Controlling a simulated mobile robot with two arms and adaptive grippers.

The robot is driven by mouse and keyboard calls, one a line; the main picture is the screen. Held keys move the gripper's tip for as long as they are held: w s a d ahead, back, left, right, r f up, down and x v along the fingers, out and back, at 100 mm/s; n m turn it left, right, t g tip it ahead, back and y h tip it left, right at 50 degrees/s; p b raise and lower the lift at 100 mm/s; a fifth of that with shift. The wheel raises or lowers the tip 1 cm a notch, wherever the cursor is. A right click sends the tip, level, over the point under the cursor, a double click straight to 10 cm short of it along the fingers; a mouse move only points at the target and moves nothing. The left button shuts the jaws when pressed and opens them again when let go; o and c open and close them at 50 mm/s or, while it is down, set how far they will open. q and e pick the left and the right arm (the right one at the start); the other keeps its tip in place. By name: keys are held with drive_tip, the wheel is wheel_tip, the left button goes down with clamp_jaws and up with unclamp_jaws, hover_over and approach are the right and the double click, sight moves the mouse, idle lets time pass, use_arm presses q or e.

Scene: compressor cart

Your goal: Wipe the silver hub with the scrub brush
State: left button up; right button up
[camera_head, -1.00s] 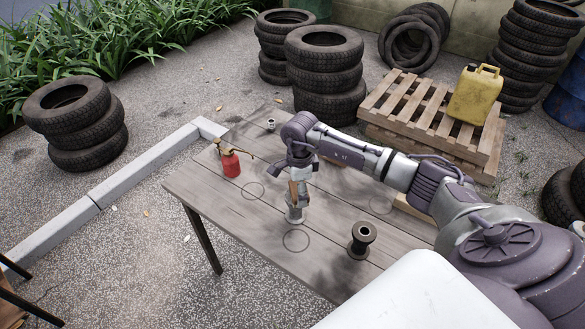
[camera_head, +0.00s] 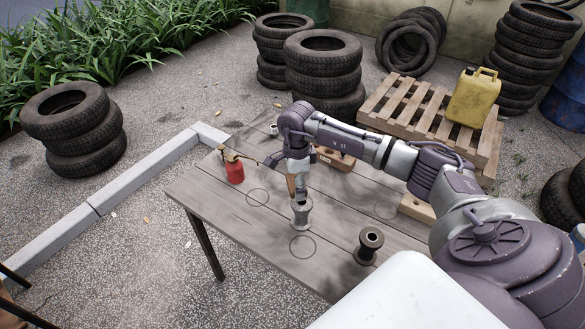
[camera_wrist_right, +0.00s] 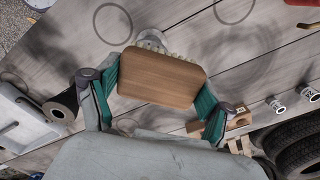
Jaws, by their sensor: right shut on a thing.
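The silver hub (camera_head: 302,213) stands upright on the grey plank table (camera_head: 228,212). The scrub brush (camera_head: 291,184), with a wooden back, is at the hub's top; I cannot tell whether they touch. My right gripper (camera_head: 297,175) is shut on the brush and points down over the hub. In the right wrist view, the brush's wooden back (camera_wrist_right: 162,77) lies between the green-padded fingers of the right gripper (camera_wrist_right: 160,88). Its pale bristles show at the far edge, and part of the silver hub (camera_wrist_right: 152,37) shows just beyond. My left gripper is not in view.
A dark spool-like hub (camera_head: 369,243) stands at the front right of the table. A red oil can (camera_head: 233,170) stands to the left. A wooden block (camera_head: 336,160) lies behind my arm. Drawn circles (camera_head: 302,247) mark bare spots. Tyres and a pallet (camera_head: 412,104) stand beyond.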

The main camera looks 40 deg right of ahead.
wheel_tip(320, 180, up, 2)
drive_tip(key=shift+p, duration=0.35)
drive_tip(key=shift+r, duration=0.35)
drive_tip(key=shift+w+r+p, duration=0.15)
drive_tip(key=shift+r+p, duration=0.45)
drive_tip(key=shift+r, duration=0.45)
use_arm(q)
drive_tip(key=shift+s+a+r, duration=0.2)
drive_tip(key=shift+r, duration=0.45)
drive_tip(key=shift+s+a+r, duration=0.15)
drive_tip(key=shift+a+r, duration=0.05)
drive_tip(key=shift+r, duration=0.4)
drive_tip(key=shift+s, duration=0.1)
